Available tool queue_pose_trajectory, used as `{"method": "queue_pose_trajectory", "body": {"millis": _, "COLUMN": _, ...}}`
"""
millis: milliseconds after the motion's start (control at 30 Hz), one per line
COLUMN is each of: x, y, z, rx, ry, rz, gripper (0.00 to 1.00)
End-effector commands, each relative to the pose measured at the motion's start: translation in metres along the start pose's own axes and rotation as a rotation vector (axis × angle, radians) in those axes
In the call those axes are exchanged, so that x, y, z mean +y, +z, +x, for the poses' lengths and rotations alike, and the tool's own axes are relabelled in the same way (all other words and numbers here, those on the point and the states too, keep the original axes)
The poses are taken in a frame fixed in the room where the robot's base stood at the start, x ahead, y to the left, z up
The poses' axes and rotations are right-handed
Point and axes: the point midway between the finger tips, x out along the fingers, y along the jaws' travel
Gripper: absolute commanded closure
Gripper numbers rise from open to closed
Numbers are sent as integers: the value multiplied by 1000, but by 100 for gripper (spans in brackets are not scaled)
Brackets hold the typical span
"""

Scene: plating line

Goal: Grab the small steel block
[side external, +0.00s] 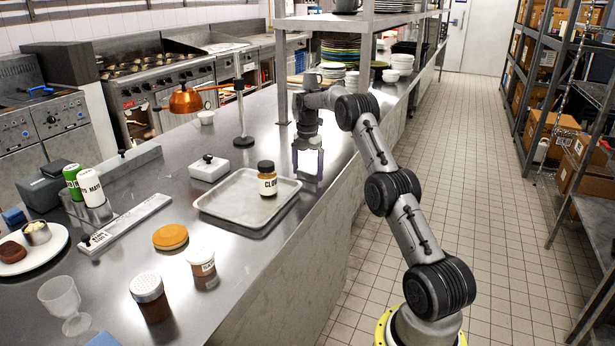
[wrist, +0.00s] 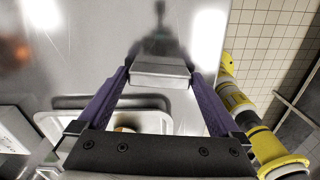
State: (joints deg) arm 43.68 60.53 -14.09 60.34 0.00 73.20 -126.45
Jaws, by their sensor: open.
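My gripper (side external: 308,170) points down over the steel counter, to the right of and behind the tray in the side view. Its purple fingers are spread open. In the wrist view a small grey metal block (wrist: 160,73) shows between the two fingertips, one finger on either side. Narrow gaps seem to show beside it, but I cannot tell whether either finger touches it. I cannot make the block out clearly in the side view.
A metal tray (side external: 222,212) holds a brown labelled jar (side external: 267,184). A white box with a black knob (side external: 209,170) stands beside the tray. A copper lamp (side external: 186,100) on a stand and a shelf post (side external: 282,78) are behind. The counter around the gripper looks clear.

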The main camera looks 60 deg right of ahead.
Motion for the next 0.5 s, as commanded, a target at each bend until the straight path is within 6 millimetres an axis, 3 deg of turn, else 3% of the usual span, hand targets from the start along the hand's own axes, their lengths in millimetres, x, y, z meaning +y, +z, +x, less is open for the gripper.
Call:
{"method": "queue_pose_trajectory", "body": {"millis": 67, "x": 0, "y": 0, "z": 0, "rx": 0, "ry": 0, "rz": 0, "gripper": 0}}
{"method": "queue_pose_trajectory", "body": {"millis": 500, "x": 0, "y": 0, "z": -1, "rx": 0, "ry": 0, "rz": 0, "gripper": 79}}
